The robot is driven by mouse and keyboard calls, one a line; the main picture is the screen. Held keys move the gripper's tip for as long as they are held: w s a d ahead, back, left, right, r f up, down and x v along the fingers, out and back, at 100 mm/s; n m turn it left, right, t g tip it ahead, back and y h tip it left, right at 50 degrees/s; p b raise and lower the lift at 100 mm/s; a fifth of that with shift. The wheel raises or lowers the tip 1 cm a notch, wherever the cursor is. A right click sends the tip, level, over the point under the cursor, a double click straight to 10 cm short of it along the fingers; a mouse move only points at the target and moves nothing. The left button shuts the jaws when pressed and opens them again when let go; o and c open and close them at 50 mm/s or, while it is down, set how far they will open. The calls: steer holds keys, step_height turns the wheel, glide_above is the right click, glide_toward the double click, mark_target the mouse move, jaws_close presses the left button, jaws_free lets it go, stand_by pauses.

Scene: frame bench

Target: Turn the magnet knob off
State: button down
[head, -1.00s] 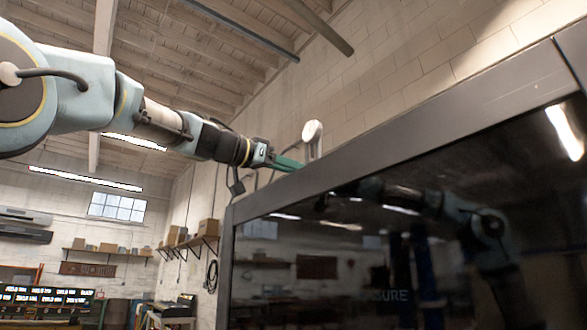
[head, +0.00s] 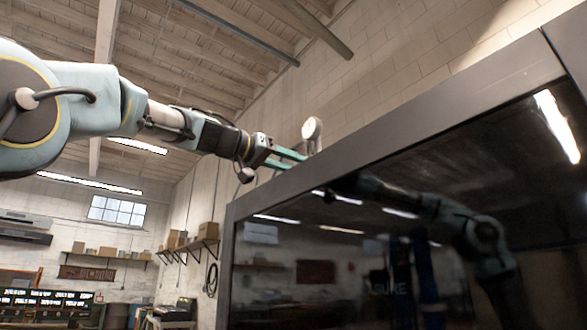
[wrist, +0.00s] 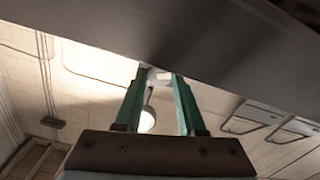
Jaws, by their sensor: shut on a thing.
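A pale round dial (head: 311,129) on a short stem stands at the top edge of the dark-framed panel (head: 262,190) in the head view. My gripper (head: 298,162) reaches to the foot of this stem with its two green fingers. In the wrist view my gripper (wrist: 160,75) has its fingertips on either side of a small whitish piece (wrist: 159,76), just at the frame's dark edge. The fingers are shut on this piece, which looks like the magnet knob. The round dial (wrist: 147,119) shows between the fingers. The knob's marking and the magnet base are hidden.
The large glossy panel fills the right of the head view and mirrors my arm. Its dark frame (wrist: 200,45) lies close to my fingertips in the wrist view. Shelves with boxes (head: 205,231) are on the far wall.

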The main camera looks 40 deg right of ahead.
steer(key=shift+w+n+b, duration=0.1)
steer(key=shift+n+b, duration=0.2)
steer(key=shift+n, duration=1.6)
steer(key=c, duration=0.5)
jaws_free()
